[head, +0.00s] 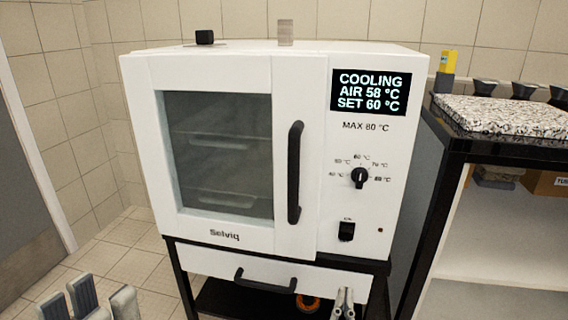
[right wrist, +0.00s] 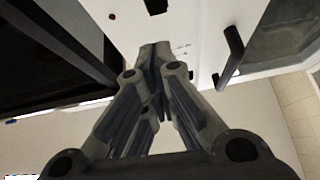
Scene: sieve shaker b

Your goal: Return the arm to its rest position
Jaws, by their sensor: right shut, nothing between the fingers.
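My right gripper (head: 345,303) is at the bottom of the head view, in front of the oven's lower drawer panel. Its fingers are together and empty. In the right wrist view its fingertips (right wrist: 155,52) meet, with the white oven front beyond them. My left gripper (head: 88,300) shows only in part at the lower left corner of the head view. Its fingers stand apart over the floor, with nothing seen between them. The rest of both arms is out of the head view.
The white oven (head: 225,70) has its glass door shut; its display (head: 368,92) reads COOLING, AIR 58 °C, SET 60 °C. The door handle (head: 295,172) and drawer handle (head: 266,281) stick out. A speckled slab (head: 505,117) lies on the bench at right. Tiled floor is clear at left.

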